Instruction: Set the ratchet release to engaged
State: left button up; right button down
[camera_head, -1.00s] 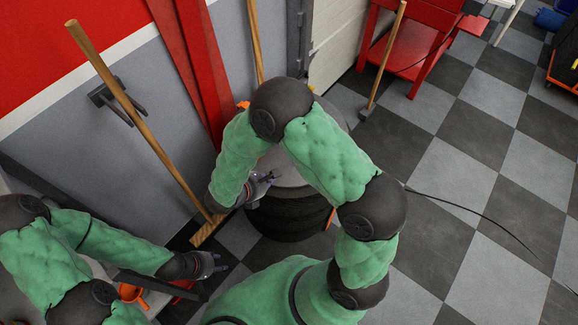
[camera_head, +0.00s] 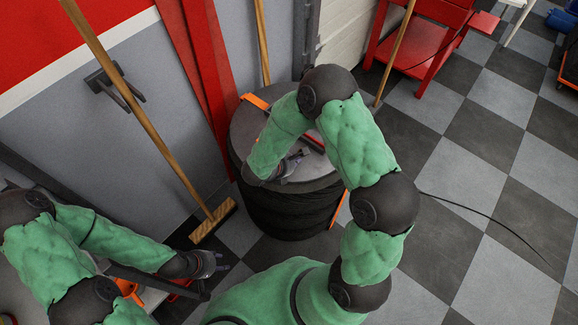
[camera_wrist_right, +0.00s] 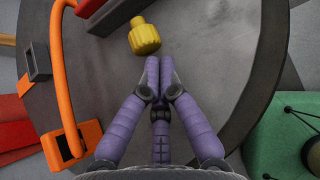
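A round dark grey top (camera_head: 250,130) covers a stack of black tyres in the head view. In the right wrist view its grey surface (camera_wrist_right: 225,60) carries a yellow knob (camera_wrist_right: 145,38) and a bent orange handle (camera_wrist_right: 62,75). I cannot tell which part is the ratchet release, or its setting. My right gripper (camera_wrist_right: 159,62) has its purple fingertips together, just below and right of the yellow knob, with nothing seen between them. It also shows over the top in the head view (camera_head: 300,158). My left gripper (camera_head: 218,262) hangs low at the left, away from the stack; its fingers are too small to read.
A broom (camera_head: 150,130) leans on the wall left of the stack, beside a red post (camera_head: 205,70). A red cart (camera_head: 425,40) stands at the back. A black cable (camera_head: 490,220) lies on the checkered floor. The floor at right is largely clear.

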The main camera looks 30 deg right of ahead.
jog(key=shift+w+d, duration=0.1)
jog(key=shift+d, duration=0.1)
jog(key=shift+w+d, duration=0.35)
jog(key=shift+d, duration=0.55)
pick_arm(q)
jog(key=shift+f, duration=0.25)
pick_arm(e)
jog(key=shift+a, duration=0.3)
jog(key=a, duration=0.1)
jog(key=s+a, duration=0.1)
jog(key=a+r, duration=0.1)
jog(key=a, duration=0.1)
jog(key=shift+s, duration=0.4)
pick_arm(q)
jog(key=shift+s+a+r+p, duration=0.2)
jog(key=shift+s+r+p, duration=0.1)
jog(key=shift+r+p, duration=0.3)
jog(key=shift+s+a+r+p, duration=0.2)
jog(key=shift+s+r+p, duration=0.1)
jog(key=shift+r+p, duration=0.3)
jog(key=shift+s+a+r+p, duration=0.25)
jog(key=shift+r+p, duration=0.2)
jog(key=shift+r, duration=0.25)
pick_arm(e)
jog(key=v, duration=0.8)
jog(key=shift+s+a+r, duration=0.25)
jog(key=shift+f, duration=0.1)
